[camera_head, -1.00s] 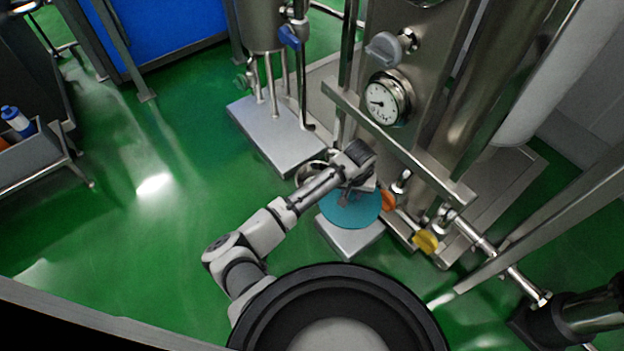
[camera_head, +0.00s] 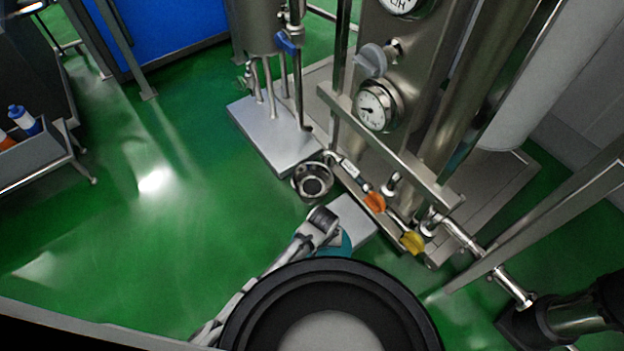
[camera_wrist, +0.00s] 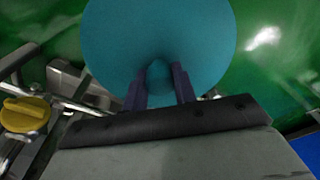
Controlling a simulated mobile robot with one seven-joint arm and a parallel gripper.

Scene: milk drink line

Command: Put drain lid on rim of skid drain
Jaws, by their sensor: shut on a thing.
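The drain lid (camera_wrist: 160,35) is a round teal disc with a small knob. In the wrist view my gripper (camera_wrist: 158,82) is shut on that knob, with a dark finger on each side. In the head view only a teal edge of the lid (camera_head: 346,242) shows beside my wrist, and the gripper's fingers are hidden. The skid drain (camera_head: 313,181) is a round metal cup with a dark centre, low by the skid's edge. It is uncovered. My arm's end and the lid are nearer to my body than the drain, apart from it.
An orange valve handle (camera_head: 374,202) and a yellow one (camera_head: 412,242) sit on pipework to the right. A grey plinth (camera_head: 272,135) with a tank's legs stands behind the drain.

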